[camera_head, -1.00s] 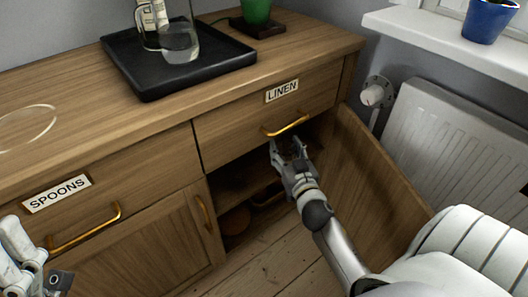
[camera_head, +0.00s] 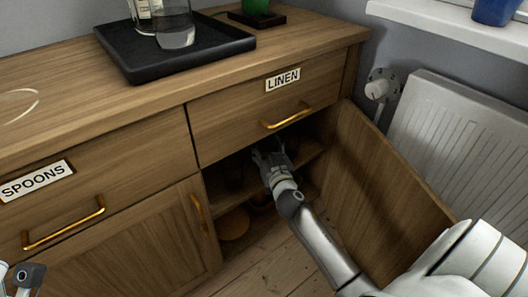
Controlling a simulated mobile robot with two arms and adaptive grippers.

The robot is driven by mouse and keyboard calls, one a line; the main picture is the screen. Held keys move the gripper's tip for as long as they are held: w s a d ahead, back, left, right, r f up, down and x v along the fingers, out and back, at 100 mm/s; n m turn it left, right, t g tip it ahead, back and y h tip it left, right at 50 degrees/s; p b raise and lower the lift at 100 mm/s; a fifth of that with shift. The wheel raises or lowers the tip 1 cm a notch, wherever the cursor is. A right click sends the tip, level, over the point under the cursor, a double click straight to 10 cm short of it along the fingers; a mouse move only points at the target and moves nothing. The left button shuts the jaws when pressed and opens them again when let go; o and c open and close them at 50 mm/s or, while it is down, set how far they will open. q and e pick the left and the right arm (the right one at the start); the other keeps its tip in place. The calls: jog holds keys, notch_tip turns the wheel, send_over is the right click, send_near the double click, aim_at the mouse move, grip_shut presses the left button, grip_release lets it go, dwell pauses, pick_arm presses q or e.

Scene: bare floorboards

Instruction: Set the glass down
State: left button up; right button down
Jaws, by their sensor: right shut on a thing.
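My right gripper (camera_head: 268,158) reaches into the open cupboard under the LINEN drawer, at the level of its inner shelf (camera_head: 305,155). It is shut on the glass, which barely shows in the dark there. I cannot tell whether that glass touches the shelf. Only a small piece of my left arm shows at the lower left edge, and its gripper is out of view.
A black tray (camera_head: 205,50) with a clear glass (camera_head: 174,28) and a bottle (camera_head: 143,12) stands on the sideboard top (camera_head: 75,85). The open cupboard door (camera_head: 375,180) is right of my arm. A radiator (camera_head: 465,140) stands beyond it. A round brown thing (camera_head: 233,224) lies low inside.

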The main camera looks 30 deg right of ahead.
jog(key=shift+w+f, duration=0.35)
jog(key=shift+w, duration=0.1)
jog(key=shift+f+b, duration=0.1)
jog(key=shift+b, duration=0.2)
jog(key=c, duration=0.6)
grip_release()
jog(key=shift+c, duration=0.2)
jog(key=p+v, duration=0.1)
jog(key=v, duration=1.1)
jog(key=shift+p, duration=0.35)
